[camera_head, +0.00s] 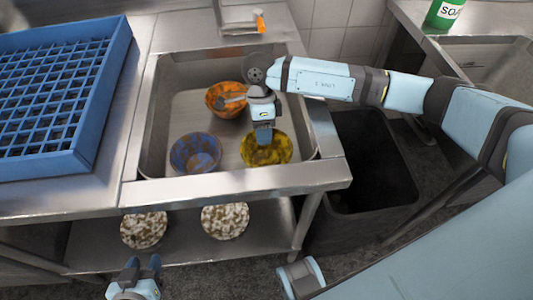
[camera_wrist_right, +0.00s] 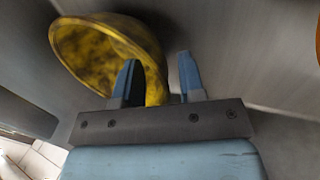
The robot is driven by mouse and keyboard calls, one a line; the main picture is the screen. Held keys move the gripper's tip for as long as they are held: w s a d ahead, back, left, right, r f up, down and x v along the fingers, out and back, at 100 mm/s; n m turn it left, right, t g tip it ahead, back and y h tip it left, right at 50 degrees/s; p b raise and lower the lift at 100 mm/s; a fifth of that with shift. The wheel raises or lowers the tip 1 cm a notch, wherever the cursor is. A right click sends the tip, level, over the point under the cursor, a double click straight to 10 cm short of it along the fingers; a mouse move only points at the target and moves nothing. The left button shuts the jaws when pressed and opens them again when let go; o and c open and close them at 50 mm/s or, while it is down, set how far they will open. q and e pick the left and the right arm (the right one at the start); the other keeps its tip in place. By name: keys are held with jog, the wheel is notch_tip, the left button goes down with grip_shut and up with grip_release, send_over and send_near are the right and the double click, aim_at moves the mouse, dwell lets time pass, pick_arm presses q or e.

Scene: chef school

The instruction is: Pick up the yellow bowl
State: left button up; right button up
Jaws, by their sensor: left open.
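The yellow bowl (camera_head: 267,150) sits in the sink at its front right, mottled yellow and brown. My left gripper (camera_head: 144,262) is open and empty, low in front of the counter.
A blue rack (camera_head: 60,90) stands on the left counter. Two speckled bowls (camera_head: 143,230) (camera_head: 225,220) are on the lower shelf. A dark bin (camera_head: 372,170) stands right.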

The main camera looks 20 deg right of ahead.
grip_shut()
jog(key=shift+r, duration=0.1)
